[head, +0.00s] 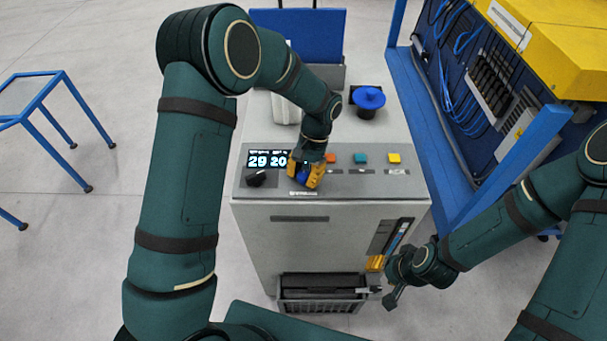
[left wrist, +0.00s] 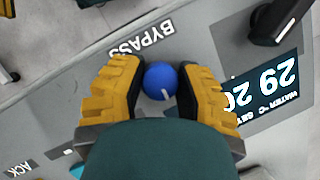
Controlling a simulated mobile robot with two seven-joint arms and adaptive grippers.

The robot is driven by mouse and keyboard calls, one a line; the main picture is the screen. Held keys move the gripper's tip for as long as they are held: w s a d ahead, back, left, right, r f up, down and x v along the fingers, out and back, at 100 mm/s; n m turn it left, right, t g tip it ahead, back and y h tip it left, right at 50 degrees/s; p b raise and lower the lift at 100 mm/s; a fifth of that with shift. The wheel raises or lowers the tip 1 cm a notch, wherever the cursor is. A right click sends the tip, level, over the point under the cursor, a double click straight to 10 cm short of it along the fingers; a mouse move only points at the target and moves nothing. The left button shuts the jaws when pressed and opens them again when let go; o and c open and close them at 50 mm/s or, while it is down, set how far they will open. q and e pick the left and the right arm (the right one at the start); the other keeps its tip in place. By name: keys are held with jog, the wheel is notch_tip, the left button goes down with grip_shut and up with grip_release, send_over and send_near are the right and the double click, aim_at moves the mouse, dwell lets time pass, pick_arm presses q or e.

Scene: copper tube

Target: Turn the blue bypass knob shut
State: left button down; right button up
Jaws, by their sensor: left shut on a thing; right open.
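The blue bypass knob (left wrist: 160,80) sits on the grey control panel beside the label BYPASS. A short white mark shows on its top. My left gripper (left wrist: 161,88) has its yellow fingers on both sides of the knob, shut on it. In the head view the left gripper (head: 306,174) comes down from above onto the panel's front, and the blue knob (head: 302,175) shows partly between its fingers. My right gripper (head: 383,293) is open and empty, in front of the cabinet's lower right.
The panel has a black knob (head: 256,179), a display (head: 266,159) and orange, teal (head: 360,158) and yellow buttons (head: 394,158). A blue round handle (head: 368,98) stands behind on the cabinet top. A blue-framed rack (head: 440,150) stands close on the right; open floor lies left.

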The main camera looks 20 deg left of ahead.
pick_arm(q)
jog(key=shift+s+f, duration=0.1)
jog(key=c, duration=0.6)
grip_release()
jog(key=v, duration=1.2)
